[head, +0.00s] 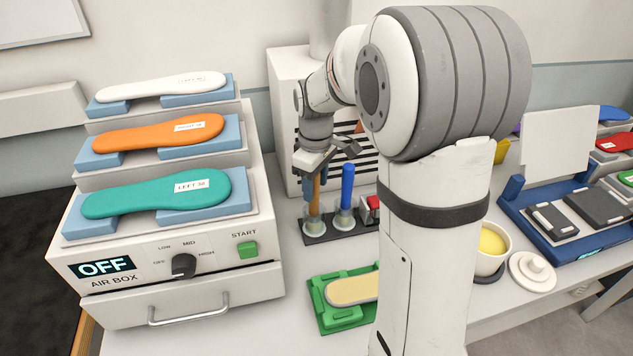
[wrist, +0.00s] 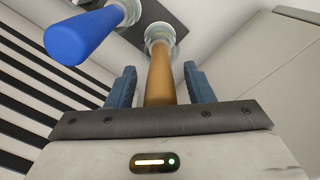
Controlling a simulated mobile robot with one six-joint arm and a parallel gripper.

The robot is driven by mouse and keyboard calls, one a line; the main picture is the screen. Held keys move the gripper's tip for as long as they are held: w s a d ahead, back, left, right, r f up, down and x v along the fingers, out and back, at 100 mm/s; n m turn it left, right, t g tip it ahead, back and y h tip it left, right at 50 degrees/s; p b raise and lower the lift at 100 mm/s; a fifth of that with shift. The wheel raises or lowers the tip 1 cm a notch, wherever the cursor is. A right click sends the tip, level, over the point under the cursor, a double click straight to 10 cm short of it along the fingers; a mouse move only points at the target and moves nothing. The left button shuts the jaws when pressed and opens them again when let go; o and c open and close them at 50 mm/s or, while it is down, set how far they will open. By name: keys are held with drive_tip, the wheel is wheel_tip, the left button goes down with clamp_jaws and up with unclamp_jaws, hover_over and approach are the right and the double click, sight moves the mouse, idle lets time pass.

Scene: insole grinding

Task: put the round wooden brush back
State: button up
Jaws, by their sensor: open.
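The round wooden brush (head: 315,193) stands upright in the left cup of a dark holder (head: 317,239). Its brown handle (wrist: 160,78) shows in the wrist view between the two blue fingers of my gripper (wrist: 160,88). My gripper also shows in the head view (head: 312,182), above the holder at the brush handle. The jaws are open, with a gap visible on both sides of the handle. The brush's lower end is inside the clear cup (wrist: 158,34).
A blue-handled tool (head: 347,186) stands in the cup to the right, close to my gripper. A red-topped item (head: 373,203) is beside it, partly hidden by my arm. The air box (head: 170,260) stands left. A green fixture (head: 340,318) with a beige insole lies in front.

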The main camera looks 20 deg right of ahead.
drive_tip(key=shift+r, duration=0.1)
wheel_tip(320, 180, up, 11)
drive_tip(key=shift+r, duration=0.4)
drive_tip(key=shift+s+r, duration=0.15)
drive_tip(key=shift+s, duration=0.1)
drive_tip(key=s+f+m+t, duration=0.1)
drive_tip(key=s+f+m, duration=0.3)
drive_tip(key=s, duration=0.6)
drive_tip(key=s+f+m+t, duration=0.2)
drive_tip(key=s+m, duration=0.3)
drive_tip(key=s, duration=0.5)
drive_tip(key=shift+s+f, duration=0.35)
drive_tip(key=shift+f, duration=0.5)
